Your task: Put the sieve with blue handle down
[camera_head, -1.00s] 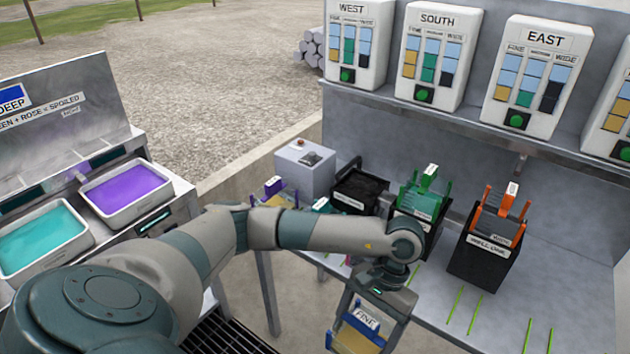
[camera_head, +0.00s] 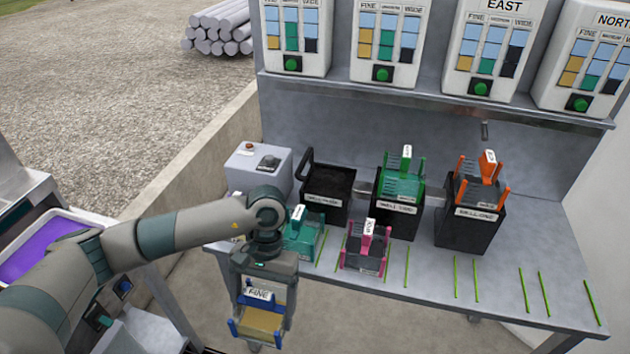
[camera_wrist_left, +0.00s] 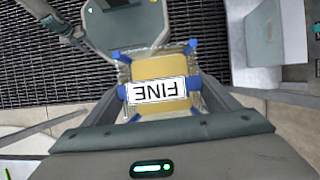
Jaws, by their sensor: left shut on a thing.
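The sieve with blue handle (camera_head: 262,322) has a yellow mesh and a white label reading FINE. My left gripper (camera_head: 260,296) is shut on it and holds it in the air in front of the table's front edge. In the left wrist view the sieve (camera_wrist_left: 160,68) sits between the two fingers, with its blue corners showing and the dark floor grating beyond. My right gripper is in neither view.
The grey table (camera_head: 430,283) holds a teal sieve (camera_head: 304,240), a pink sieve (camera_head: 364,250), black wells with green (camera_head: 402,180) and orange (camera_head: 480,190) sieves, and an empty-looking black well (camera_head: 328,192). Green line marks (camera_head: 545,295) lie on clear table at right.

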